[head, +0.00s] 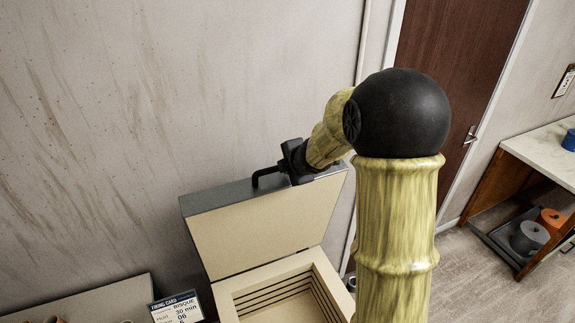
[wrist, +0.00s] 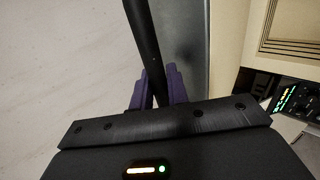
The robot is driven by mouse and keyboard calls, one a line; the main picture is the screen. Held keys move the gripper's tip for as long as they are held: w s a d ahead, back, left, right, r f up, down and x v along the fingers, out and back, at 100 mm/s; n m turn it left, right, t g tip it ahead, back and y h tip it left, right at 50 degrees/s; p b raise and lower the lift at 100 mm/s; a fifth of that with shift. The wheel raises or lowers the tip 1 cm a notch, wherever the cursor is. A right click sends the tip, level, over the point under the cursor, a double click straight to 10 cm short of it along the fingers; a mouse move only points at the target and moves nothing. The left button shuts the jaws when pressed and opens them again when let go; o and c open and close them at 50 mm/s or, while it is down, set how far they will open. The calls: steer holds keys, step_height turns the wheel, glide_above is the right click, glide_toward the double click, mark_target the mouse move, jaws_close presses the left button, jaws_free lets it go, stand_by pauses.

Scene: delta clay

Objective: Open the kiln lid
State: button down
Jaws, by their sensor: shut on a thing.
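The kiln (head: 282,290) stands at the lower middle of the head view, with its square chamber showing from above. Its lid (head: 265,222) is raised and stands steeply up at the back, its pale inner face toward me. A black bar handle (head: 262,175) sits on the lid's upper edge. My gripper (head: 292,160) is at that edge, beside the handle's visible end. In the wrist view, the purple fingers of my gripper (wrist: 160,92) are shut on the black handle bar (wrist: 145,40). The lid's grey edge (wrist: 195,60) runs alongside.
A firing card (head: 177,308) stands left of the kiln by a shelf (head: 95,302) with pots. A lit control panel (wrist: 295,95) shows in the wrist view. The wall (head: 170,90) is close behind the lid. A brown door (head: 465,70) and a bench (head: 545,150) are at right.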

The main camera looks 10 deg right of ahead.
steer(key=shift+f, duration=0.15)
steer(key=c, duration=1.4)
jaws_free()
steer(key=p+v, duration=0.2)
steer(key=v, duration=1.5)
steer(key=shift+r, duration=0.25)
steer(key=shift+c, duration=0.3)
